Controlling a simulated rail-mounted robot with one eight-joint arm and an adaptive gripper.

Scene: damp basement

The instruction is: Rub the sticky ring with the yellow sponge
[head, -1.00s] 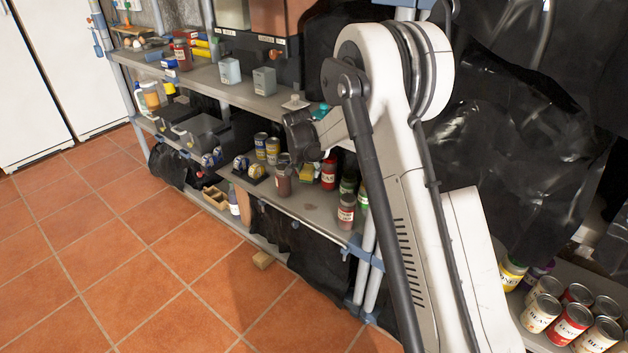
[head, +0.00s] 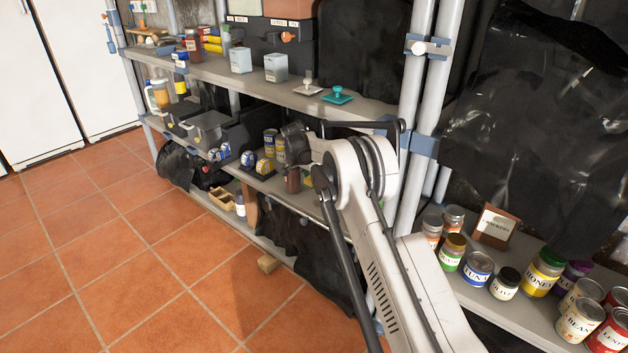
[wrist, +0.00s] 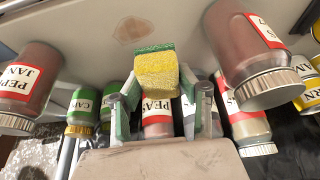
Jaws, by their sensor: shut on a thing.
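The yellow sponge (wrist: 155,76), with a green scouring side, is held between the fingers of my gripper (wrist: 160,98) in the wrist view. A brownish-red sticky ring (wrist: 133,29) marks the pale shelf surface (wrist: 85,22), just above the sponge in the picture. The sponge appears close to the ring, but I cannot tell whether it touches the shelf. In the head view my arm reaches into the middle shelf, and its own links and the shelf hide the gripper, sponge and ring.
Jars and cans fill the right shelf (head: 475,300). The tiled floor is mostly clear.

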